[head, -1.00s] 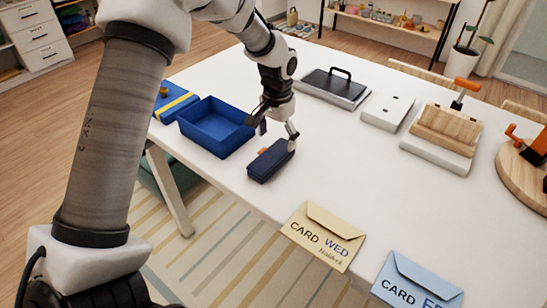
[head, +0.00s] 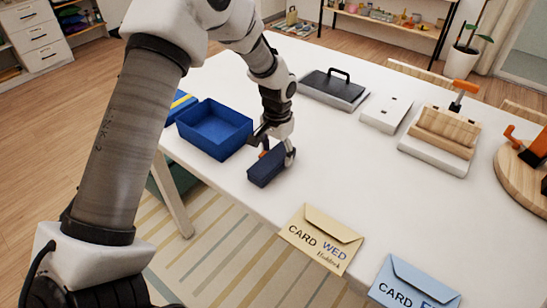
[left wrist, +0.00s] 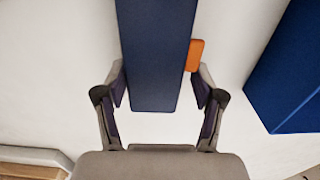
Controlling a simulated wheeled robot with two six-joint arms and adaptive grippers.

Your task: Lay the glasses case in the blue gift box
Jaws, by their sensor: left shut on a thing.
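The glasses case (head: 265,168) is a long dark navy case with an orange tab on its side. It is at the table's near edge, just right of and nearer than the blue gift box (head: 238,145). My left gripper (head: 274,153) is over the case from above and shut on it, its fingers on both long sides. In the left wrist view the case (left wrist: 157,50) runs between the fingers, and the box (left wrist: 290,80) is at the right. The box is open and looks empty. I cannot tell if the case is clear of the table. My right gripper is out of view.
A blue lid with a yellow band (head: 181,103) lies left of the box, partly behind my arm. Cream (head: 322,238) and blue (head: 412,285) envelopes lie at the near edge. A black-handled tray (head: 334,90), a white plate (head: 388,113) and a wooden block stand farther right.

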